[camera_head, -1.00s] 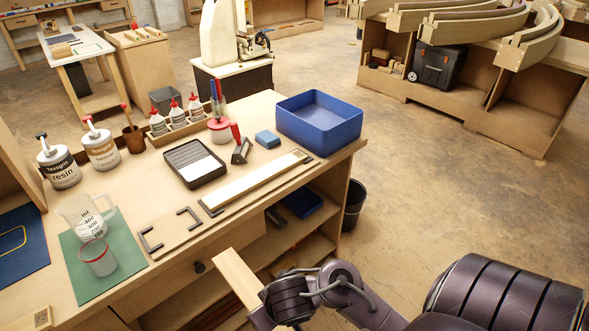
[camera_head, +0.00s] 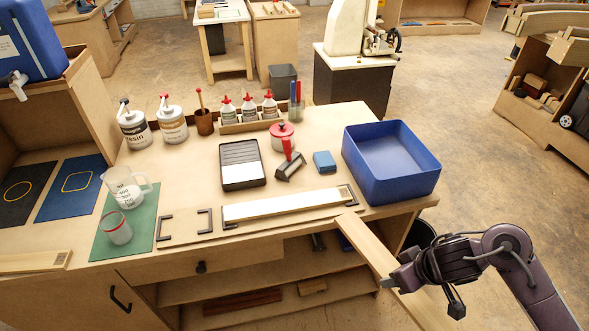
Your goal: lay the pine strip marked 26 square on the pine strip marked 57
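A pine strip (camera_head: 372,248) slants down from the table's front edge, and my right gripper (camera_head: 398,282) is shut on it. Its far end is near the right end of the worktop strip; I cannot tell whether it touches the table. A pale strip with a whitish top (camera_head: 285,205) lies flat between dark corner brackets (camera_head: 346,194). Another pine strip (camera_head: 32,262) lies at the table's left front edge, with a small dark mark near its right end. I cannot read the number on any strip. My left gripper is not in view.
A blue bin (camera_head: 392,178) stands at the table's right end. Behind the pale strip are a black tray (camera_head: 242,164), a red-handled tool (camera_head: 290,166) and a blue block (camera_head: 324,161). A jug (camera_head: 125,187) and cup (camera_head: 116,228) stand on a green mat (camera_head: 145,221).

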